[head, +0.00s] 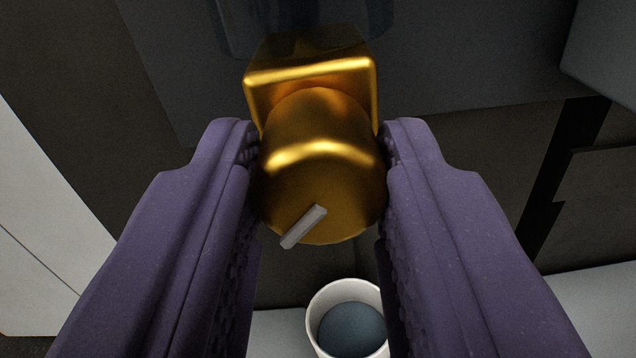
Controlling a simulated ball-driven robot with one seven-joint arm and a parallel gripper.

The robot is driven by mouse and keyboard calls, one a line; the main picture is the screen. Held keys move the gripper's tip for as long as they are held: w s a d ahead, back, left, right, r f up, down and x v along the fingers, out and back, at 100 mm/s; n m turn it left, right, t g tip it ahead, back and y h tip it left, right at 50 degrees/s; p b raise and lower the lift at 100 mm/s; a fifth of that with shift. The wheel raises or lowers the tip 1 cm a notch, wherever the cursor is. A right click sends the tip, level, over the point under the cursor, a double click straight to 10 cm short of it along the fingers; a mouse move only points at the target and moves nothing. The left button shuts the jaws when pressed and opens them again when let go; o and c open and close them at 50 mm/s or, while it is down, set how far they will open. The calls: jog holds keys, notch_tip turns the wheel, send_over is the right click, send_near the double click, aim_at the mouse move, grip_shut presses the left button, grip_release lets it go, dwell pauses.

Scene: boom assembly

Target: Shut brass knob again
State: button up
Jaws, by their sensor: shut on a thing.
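The brass knob (320,185) is a shiny gold cylinder in the middle of the head view. It sits on a square brass base (311,78) attached to a dark surface behind. A small pale grey bar on its face (303,227) lies at a slant, its upper end to the right. My gripper (319,170) has two purple padded fingers, one on each side of the knob, shut on it. The pads hide the knob's left and right edges.
A white cup (318,300) with a blue-grey round inside stands below the knob, partly behind the right finger. A dark panel (470,70) lies behind the knob. A pale surface (30,220) shows at the left edge.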

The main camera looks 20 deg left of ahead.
jog(key=o, duration=1)
jog(key=shift+f, duration=0.1)
jog(key=shift+o, duration=0.2)
jog(key=p+v, duration=0.1)
jog(key=v, duration=0.6)
jog(key=shift+s+d, duration=0.2)
jog(key=shift+s, duration=0.2)
